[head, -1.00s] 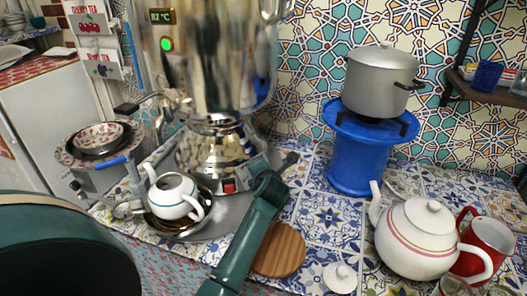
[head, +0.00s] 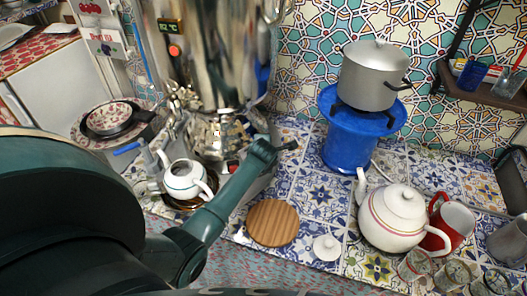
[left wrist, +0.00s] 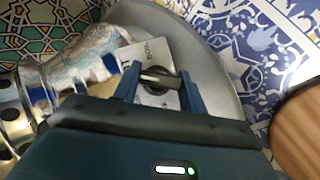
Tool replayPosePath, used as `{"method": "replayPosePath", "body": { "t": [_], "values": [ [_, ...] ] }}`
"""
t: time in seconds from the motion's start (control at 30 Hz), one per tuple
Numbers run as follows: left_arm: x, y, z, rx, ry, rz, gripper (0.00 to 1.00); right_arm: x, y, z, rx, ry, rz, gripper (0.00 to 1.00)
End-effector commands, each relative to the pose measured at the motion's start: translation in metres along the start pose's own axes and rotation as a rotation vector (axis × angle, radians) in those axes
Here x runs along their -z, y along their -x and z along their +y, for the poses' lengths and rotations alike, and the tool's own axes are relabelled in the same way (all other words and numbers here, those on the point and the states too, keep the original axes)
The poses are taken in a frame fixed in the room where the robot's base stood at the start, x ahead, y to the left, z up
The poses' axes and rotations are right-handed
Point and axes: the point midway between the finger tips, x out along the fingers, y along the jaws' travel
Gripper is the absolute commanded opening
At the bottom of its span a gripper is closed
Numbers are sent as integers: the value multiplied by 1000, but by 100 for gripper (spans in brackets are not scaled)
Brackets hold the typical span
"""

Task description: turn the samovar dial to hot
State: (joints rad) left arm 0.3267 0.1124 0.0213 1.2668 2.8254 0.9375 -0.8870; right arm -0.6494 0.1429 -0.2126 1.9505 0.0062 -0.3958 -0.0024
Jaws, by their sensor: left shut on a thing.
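The tall shiny metal samovar (head: 212,50) stands at the back left in the head view, with a small temperature display (head: 171,27) and a red light (head: 174,51) on it. My left arm reaches across its base, and its gripper is mostly hidden in that view. In the left wrist view, a pale control box (left wrist: 160,52) carries the dark round dial (left wrist: 158,83) with a light bar across it. My left gripper (left wrist: 157,85) has its two blue fingers shut on the dial. The dial's markings are too small to read. My right gripper is not in view.
A white teapot (head: 185,180) stands left of my arm. A round wooden board (head: 272,223) and a loose lid (head: 326,247) lie to its right. A larger teapot (head: 393,218), a red jug (head: 451,222), and a pot (head: 372,78) on a blue stove (head: 350,147) stand farther right.

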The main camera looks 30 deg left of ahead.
Motion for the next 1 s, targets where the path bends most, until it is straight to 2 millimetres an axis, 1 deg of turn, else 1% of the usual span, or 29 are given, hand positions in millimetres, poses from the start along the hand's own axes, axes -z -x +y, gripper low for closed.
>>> {"method": "replayPosePath", "body": {
  "t": [0.53,0.57,0.6,0.8,1.0],
  "values": [
    [-1,0,0,12,-22,-3,19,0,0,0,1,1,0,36],
    [-1,0,0,12,-22,-3,43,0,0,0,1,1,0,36],
    [-1,0,0,12,-22,-3,47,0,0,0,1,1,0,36],
    [-1,0,0,13,-21,-2,63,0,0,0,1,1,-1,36],
    [0,0,0,13,-21,-1,64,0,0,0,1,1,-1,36]
  ]
}}
